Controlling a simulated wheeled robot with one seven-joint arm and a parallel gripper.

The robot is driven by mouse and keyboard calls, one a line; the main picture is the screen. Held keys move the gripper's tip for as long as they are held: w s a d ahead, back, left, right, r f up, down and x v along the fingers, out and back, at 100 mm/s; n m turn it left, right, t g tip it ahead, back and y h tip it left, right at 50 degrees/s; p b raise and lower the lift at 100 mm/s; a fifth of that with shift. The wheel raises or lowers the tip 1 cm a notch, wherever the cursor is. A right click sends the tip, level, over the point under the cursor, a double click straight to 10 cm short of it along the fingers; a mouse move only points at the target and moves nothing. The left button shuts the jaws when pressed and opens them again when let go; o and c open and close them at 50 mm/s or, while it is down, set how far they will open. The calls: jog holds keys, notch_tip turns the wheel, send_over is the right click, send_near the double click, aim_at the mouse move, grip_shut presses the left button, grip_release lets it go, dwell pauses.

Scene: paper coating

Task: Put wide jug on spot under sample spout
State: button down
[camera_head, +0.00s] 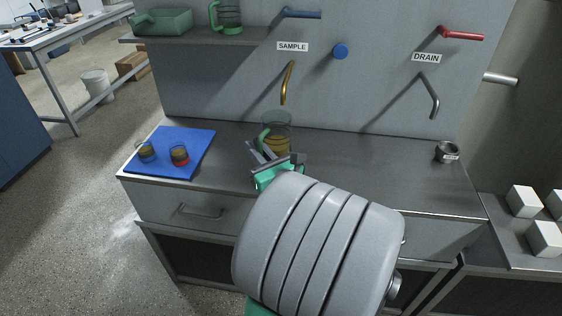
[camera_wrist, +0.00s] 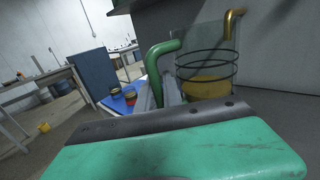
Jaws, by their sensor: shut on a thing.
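The wide jug (camera_head: 277,133) is a clear vessel with a green handle, dark rings and yellow liquid low inside. It stands upright at the back of the counter, below the brass sample spout (camera_head: 287,82) under the SAMPLE label (camera_head: 292,47). My gripper (camera_head: 262,152) is shut on the jug's green handle. In the wrist view the jug (camera_wrist: 205,75) shows to the right of its handle (camera_wrist: 155,62), with the spout (camera_wrist: 232,22) just above its rim. The spot under the jug is hidden, and I cannot tell whether the jug's base touches the counter.
A blue mat (camera_head: 190,141) with two small cups lies on the counter's left. A drain spout (camera_head: 431,95) and a small dark metal cup (camera_head: 447,152) are at the right. A shelf (camera_head: 190,38) holds a green tray and another green-handled jug. The counter's middle right is clear.

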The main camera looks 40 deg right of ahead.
jog(key=w+d+f+b, duration=0.1)
jog(key=w+d+f, duration=0.2)
jog(key=w+d+f+b, duration=0.2)
jog(key=w+d+f, duration=0.1)
jog(key=d, duration=0.1)
jog(key=w+d+f+b, duration=0.1)
jog(key=w+d+f, duration=0.1)
jog(key=d+f, duration=0.1)
jog(key=shift+w+d+f, duration=0.15)
jog(key=shift+w+f, duration=0.1)
jog(key=shift+w, duration=0.15)
jog(key=shift+w+d+f+b, duration=0.15)
jog(key=shift+f+b, duration=0.65)
jog(key=shift+f, duration=0.9)
jog(key=shift+f, duration=0.2)
jog(key=c, duration=1.5)
grip_release()
